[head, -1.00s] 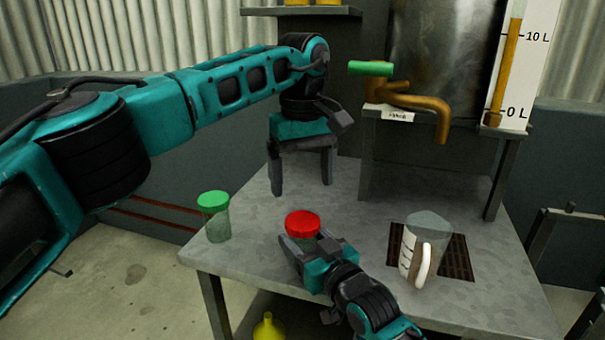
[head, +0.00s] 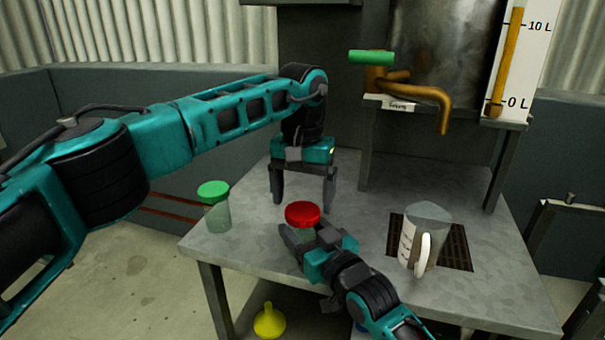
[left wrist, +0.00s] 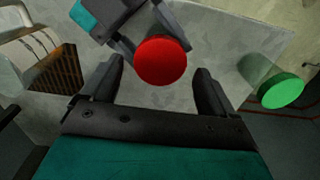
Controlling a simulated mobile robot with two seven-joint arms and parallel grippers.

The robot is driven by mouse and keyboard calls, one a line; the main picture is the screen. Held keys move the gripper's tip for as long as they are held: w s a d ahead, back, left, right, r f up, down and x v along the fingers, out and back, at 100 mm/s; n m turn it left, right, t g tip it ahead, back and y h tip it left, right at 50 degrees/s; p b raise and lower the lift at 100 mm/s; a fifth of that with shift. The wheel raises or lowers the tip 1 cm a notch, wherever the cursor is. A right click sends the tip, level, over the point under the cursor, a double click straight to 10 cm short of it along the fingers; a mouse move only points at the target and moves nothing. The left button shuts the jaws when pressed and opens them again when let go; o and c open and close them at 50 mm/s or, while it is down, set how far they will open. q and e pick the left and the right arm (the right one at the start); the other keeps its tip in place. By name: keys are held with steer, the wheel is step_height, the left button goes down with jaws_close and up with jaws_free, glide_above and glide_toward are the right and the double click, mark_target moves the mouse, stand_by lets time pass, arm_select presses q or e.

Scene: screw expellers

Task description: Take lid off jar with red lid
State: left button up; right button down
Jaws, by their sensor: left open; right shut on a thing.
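The jar's red lid (head: 302,214) shows near the front middle of the table; the jar's body is mostly hidden beneath it and behind my right gripper. My right gripper (head: 297,236) is shut on the jar, just below the lid. My left gripper (head: 304,195) is open, pointing down, behind the red lid in the head view. In the left wrist view, the red lid (left wrist: 160,60) lies beyond and between the open left fingertips (left wrist: 160,80), apart from them. The right gripper (left wrist: 140,40) also shows there beside the jar.
A jar with a green lid (head: 213,190) stands at the table's left edge. A clear measuring jug (head: 424,240) with a white handle stands on a grate at right. A brass tap (head: 430,98) juts out at the back. A yellow funnel (head: 268,322) is below the table.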

mark_target(302, 214)
arm_select(q)
steer(key=shift+f, duration=1.15)
